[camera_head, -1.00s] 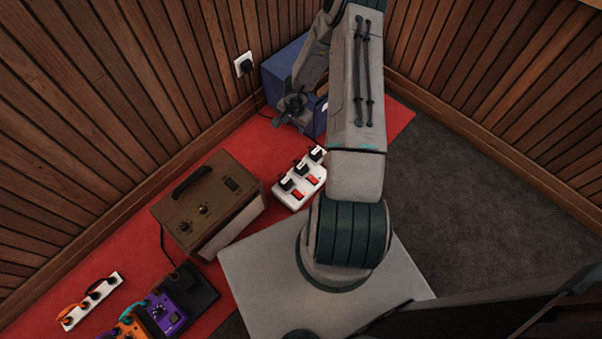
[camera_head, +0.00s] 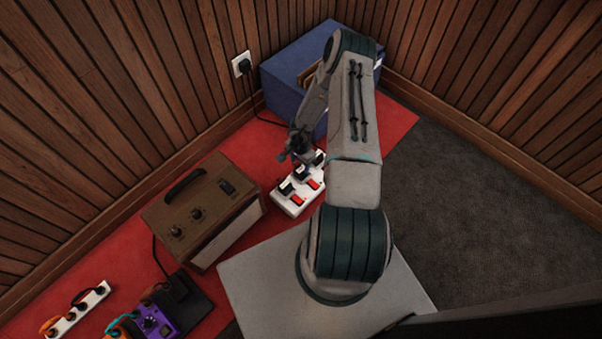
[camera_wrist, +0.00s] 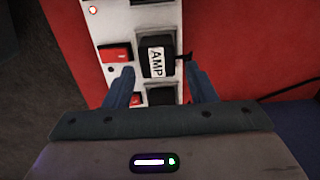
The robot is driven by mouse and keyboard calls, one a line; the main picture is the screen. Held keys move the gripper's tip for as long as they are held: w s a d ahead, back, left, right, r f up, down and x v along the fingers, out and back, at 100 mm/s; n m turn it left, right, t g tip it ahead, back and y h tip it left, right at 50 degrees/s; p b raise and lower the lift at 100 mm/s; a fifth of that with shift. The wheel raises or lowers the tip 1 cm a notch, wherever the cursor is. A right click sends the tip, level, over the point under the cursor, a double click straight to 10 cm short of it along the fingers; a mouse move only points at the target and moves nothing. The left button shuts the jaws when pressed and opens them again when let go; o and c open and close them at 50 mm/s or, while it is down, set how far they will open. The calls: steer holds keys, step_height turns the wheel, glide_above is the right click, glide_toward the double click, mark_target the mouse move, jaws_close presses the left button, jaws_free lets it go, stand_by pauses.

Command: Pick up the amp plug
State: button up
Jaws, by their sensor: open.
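The amp plug (camera_wrist: 157,58) is a black block with a white "AMP" label, seated in a white power strip (camera_wrist: 108,20) with red switches. In the wrist view it lies just beyond and between the two fingers of my gripper (camera_wrist: 162,88). The fingers are spread apart and nothing is held. In the head view my gripper (camera_head: 297,153) is above the far part of the power strip (camera_head: 296,208) and partly hides the plugs there. Another black plug (camera_wrist: 160,95) sits in the strip closer to the gripper body.
A brown amplifier (camera_head: 195,205) stands left of the strip on the red mat (camera_head: 393,122). A blue box (camera_head: 290,70) is in the corner behind, near a wall outlet (camera_head: 242,65). Pedals (camera_head: 160,312) and a second strip (camera_head: 75,310) lie at lower left.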

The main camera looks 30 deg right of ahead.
mark_target(301, 168)
step_height(301, 168, down, 5)
steer(key=b, duration=0.3)
steer(key=shift+s, duration=0.1)
steer(key=shift+d, duration=0.1)
steer(key=c, duration=0.6)
steer(key=shift+o, duration=0.2)
